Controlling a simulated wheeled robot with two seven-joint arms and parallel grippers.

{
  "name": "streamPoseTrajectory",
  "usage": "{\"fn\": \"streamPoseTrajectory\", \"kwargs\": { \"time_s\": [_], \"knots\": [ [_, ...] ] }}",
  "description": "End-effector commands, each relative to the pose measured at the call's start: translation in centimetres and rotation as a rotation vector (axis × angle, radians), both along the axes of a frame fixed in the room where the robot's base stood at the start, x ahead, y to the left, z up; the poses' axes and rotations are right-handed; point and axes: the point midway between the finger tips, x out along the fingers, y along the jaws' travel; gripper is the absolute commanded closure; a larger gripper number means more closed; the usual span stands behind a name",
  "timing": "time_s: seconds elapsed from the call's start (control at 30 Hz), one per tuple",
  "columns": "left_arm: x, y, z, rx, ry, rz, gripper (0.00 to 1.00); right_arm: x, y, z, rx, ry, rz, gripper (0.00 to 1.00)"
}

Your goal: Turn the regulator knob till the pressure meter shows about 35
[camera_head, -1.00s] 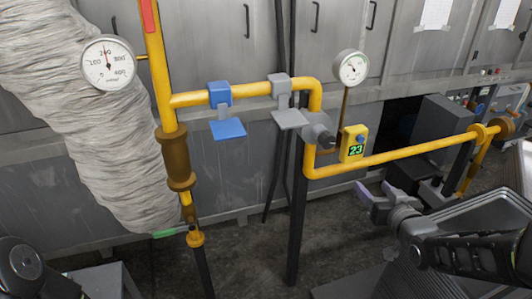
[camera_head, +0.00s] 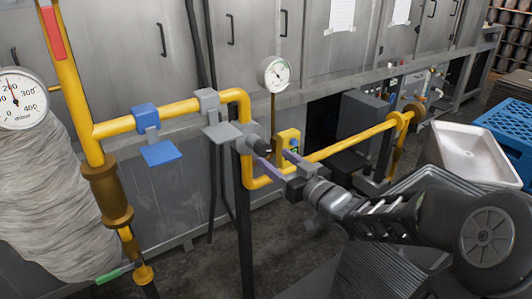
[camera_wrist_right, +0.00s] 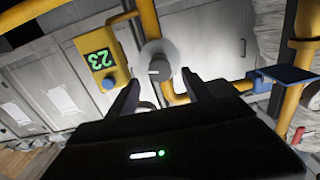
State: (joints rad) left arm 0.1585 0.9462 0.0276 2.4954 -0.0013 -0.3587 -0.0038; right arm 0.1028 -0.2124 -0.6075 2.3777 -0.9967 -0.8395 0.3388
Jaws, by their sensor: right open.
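The regulator knob (camera_head: 260,146) is a dark stub on the grey regulator body on the yellow pipe. In the right wrist view the knob (camera_wrist_right: 158,68) is round and grey, ahead of the gap between my fingers. My right gripper (camera_head: 276,159) is open, its purple-grey fingers pointing at the knob; I cannot tell whether they touch it. The yellow digital pressure meter (camera_head: 290,138) beside the knob is partly hidden by the gripper. Its green display (camera_wrist_right: 101,60) reads 23, turned over in the wrist view. My left gripper is not in view.
A round dial gauge (camera_head: 274,73) stands above the regulator, and a larger one (camera_head: 18,98) is at far left. A blue valve handle (camera_head: 161,153) and a grey one (camera_head: 222,132) sit on the pipe. A metal tray (camera_head: 468,150) and blue crate (camera_head: 508,125) are at right.

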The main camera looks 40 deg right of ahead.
Motion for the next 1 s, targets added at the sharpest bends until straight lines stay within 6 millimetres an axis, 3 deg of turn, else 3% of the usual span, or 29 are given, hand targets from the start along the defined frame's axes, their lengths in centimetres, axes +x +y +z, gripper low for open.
{"fn": "streamPoseTrajectory", "kwargs": {
  "time_s": [0.3, 0.67, 1.0],
  "knots": [
    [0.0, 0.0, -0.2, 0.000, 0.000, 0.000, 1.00, 4.4, -0.1, 0.0, -0.001, 0.001, 0.000, 0.41],
    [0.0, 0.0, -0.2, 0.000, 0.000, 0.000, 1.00, 4.9, -0.1, 0.0, 0.000, 0.000, -0.001, 0.42],
    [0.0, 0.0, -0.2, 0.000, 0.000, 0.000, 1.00, 4.9, -0.1, 0.0, 0.000, 0.000, -0.001, 0.70]
  ]
}}
